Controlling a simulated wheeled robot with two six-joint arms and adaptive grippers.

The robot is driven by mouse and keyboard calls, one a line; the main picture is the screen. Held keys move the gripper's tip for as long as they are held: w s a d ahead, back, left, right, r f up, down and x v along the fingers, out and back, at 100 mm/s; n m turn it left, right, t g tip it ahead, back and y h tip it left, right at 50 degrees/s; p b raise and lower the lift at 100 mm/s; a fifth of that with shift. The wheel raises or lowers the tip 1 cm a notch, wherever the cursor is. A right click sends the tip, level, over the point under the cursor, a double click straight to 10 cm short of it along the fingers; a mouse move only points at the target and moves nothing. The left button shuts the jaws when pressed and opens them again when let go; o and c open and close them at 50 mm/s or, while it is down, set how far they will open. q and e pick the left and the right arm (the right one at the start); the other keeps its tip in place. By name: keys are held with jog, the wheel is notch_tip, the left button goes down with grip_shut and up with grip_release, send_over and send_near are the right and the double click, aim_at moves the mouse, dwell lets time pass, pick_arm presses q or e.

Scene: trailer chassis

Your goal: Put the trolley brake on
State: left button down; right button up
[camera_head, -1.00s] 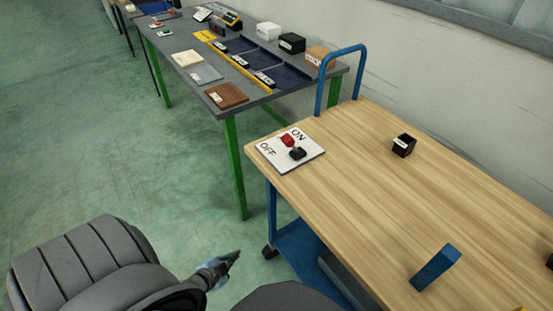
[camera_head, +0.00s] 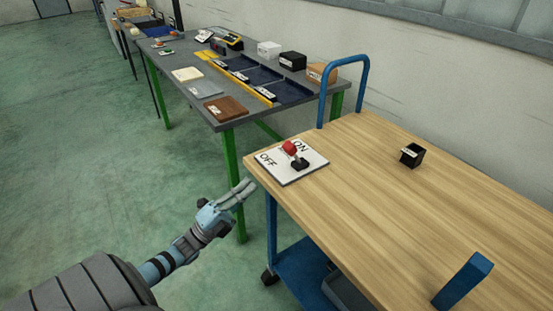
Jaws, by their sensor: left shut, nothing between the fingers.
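The trolley (camera_head: 400,215) has a light wooden top and a blue frame, and fills the right of the head view. A white plate (camera_head: 272,168) marked ON and OFF lies on its near left corner. The brake lever (camera_head: 290,148) has a red knob on a black base and leans towards the back, near the ON side. My left gripper (camera_head: 246,188) is shut and empty, just left of the trolley's left edge and in front of the plate, apart from the lever. My right gripper is not in view.
A small black box (camera_head: 412,155) stands on the trolley top, and a blue post (camera_head: 462,280) rises at the front right. A blue handle (camera_head: 345,85) stands at the back. Behind, a grey table (camera_head: 215,100) on green legs holds trays and boxes.

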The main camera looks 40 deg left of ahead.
aim_at(285, 151)
pick_arm(q)
jog(key=x, duration=1)
jog(key=shift+w+d+r, duration=0.1)
jog(key=shift+w+r, duration=0.05)
jog(key=shift+w, duration=0.15)
